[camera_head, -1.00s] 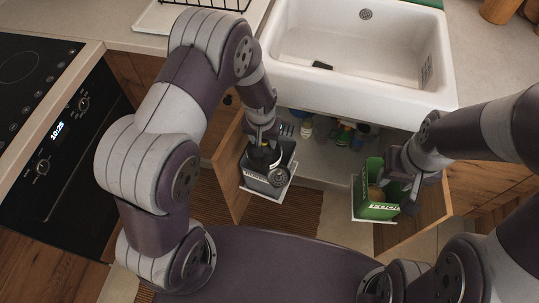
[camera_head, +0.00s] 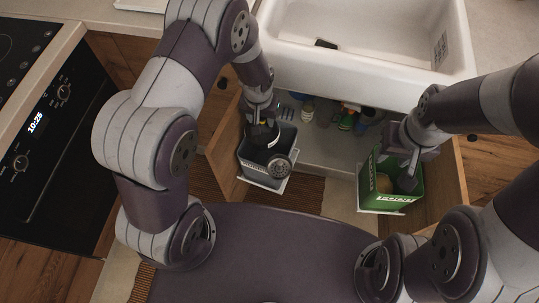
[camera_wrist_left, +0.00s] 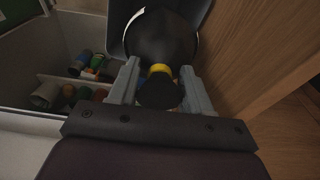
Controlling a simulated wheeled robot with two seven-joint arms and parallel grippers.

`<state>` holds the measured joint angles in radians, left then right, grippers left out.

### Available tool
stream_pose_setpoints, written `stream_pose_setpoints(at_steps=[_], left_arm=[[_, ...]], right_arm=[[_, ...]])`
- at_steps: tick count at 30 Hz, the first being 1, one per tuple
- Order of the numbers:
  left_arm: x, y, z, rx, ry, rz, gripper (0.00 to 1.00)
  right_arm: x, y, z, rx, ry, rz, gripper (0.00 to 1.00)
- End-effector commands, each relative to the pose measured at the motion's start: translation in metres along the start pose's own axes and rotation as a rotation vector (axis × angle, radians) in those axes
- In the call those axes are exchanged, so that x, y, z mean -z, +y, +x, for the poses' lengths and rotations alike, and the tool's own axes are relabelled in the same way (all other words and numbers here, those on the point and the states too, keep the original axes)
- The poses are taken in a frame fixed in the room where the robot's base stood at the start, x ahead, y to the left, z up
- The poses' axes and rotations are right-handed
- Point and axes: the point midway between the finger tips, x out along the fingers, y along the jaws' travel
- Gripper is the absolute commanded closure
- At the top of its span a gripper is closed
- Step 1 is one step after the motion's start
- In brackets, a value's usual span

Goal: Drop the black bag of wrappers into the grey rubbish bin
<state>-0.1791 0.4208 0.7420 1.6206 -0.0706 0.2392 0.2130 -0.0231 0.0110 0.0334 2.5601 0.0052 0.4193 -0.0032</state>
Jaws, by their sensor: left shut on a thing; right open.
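The black bag (camera_head: 262,136) hangs from my left gripper (camera_head: 261,121), which is shut on its gathered neck by a yellow tie. The bag is at the mouth of the grey rubbish bin (camera_head: 257,168); how deep it sits is hard to tell. In the left wrist view, the bag (camera_wrist_left: 160,34) bulges beyond the fingers, with the dark bin rim (camera_wrist_left: 117,28) around it. My right gripper (camera_head: 407,182) is open at the mouth of the green bin (camera_head: 377,194); its fingertips are partly hidden.
Open wooden door panels (camera_head: 226,150) flank the pull-out bins. Bottles (camera_head: 346,120) stand in the cupboard under the white sink (camera_head: 350,75). An oven (camera_head: 70,150) is at the left.

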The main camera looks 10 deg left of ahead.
Motion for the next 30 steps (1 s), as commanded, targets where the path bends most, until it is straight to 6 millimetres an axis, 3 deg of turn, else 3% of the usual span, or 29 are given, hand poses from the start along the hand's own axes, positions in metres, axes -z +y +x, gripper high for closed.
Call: stream_pose_setpoints(at_steps=[2,3,5,6,16,27,30], left_arm=[[0.0,0.0,-0.001,0.0,0.001,0.0,1.0],[0.0,0.0,-0.001,0.0,0.001,0.0,0.45],[0.0,0.0,-0.001,0.0,0.001,0.0,0.25],[0.0,0.0,-0.001,0.0,0.001,0.0,0.22],[0.001,0.0,-0.009,0.0,0.002,0.0,0.22],[0.002,0.0,-0.101,-0.001,0.004,0.0,0.22],[0.001,0.0,-0.117,-0.001,0.002,0.0,0.22]], right_arm=[[0.0,0.0,-0.001,0.0,0.001,0.0,0.57],[0.0,0.0,-0.001,0.0,0.001,0.0,0.57],[0.0,0.0,-0.001,0.0,0.001,0.0,0.57],[0.0,0.0,-0.001,0.0,0.001,0.0,0.57],[0.0,0.0,-0.002,0.0,0.0,0.0,0.57],[0.001,0.0,-0.009,0.0,0.0,0.0,0.57],[0.001,0.0,-0.01,0.0,0.0,0.0,0.57]])
